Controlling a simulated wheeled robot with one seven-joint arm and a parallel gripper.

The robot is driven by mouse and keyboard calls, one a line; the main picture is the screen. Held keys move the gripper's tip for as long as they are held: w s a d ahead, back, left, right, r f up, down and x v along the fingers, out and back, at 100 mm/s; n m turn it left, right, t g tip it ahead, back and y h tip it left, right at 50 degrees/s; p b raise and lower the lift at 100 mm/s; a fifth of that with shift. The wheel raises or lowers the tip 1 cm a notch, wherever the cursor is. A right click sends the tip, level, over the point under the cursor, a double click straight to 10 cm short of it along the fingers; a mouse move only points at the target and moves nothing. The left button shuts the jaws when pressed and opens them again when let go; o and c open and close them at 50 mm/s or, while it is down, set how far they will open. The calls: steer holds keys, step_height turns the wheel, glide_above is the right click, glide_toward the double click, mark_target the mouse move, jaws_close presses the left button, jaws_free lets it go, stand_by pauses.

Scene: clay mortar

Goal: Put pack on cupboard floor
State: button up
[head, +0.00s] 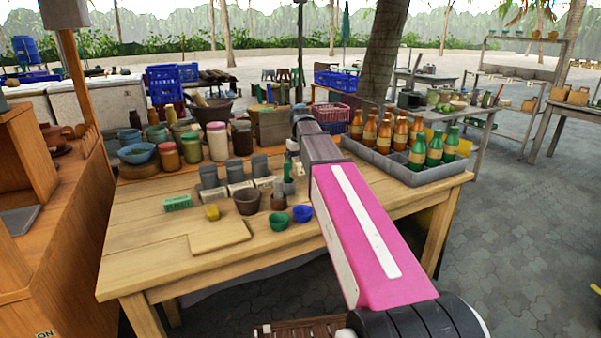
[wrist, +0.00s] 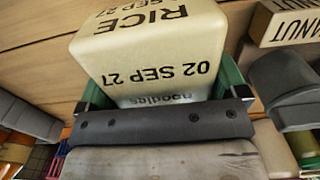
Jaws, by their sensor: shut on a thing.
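The pack (wrist: 150,50) is a cream block with dark printing, "RICE", "noodles" and "02 SEP 27". It fills the upper middle of the wrist view, over or on the wooden table top (wrist: 40,60); I cannot tell whether it touches the wood. My gripper (wrist: 165,88) is shut on it, with a green finger at each side. In the head view my gripper (head: 291,165) is above the back middle of the table (head: 150,262), and the held pack is not clear there. A wooden cabinet (head: 60,200) stands at the left; I cannot tell whether it is the cupboard.
Dark grey holders with labelled blocks (head: 240,187) stand just left of my gripper. A brown pot (head: 247,201), a green bowl (head: 278,221) and a blue bowl (head: 302,213) are in front. A bottle crate (head: 400,172) is at right.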

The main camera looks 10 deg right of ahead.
steer(key=shift+f, duration=1.85)
steer(key=o, duration=0.7)
steer(key=shift+f, duration=0.1)
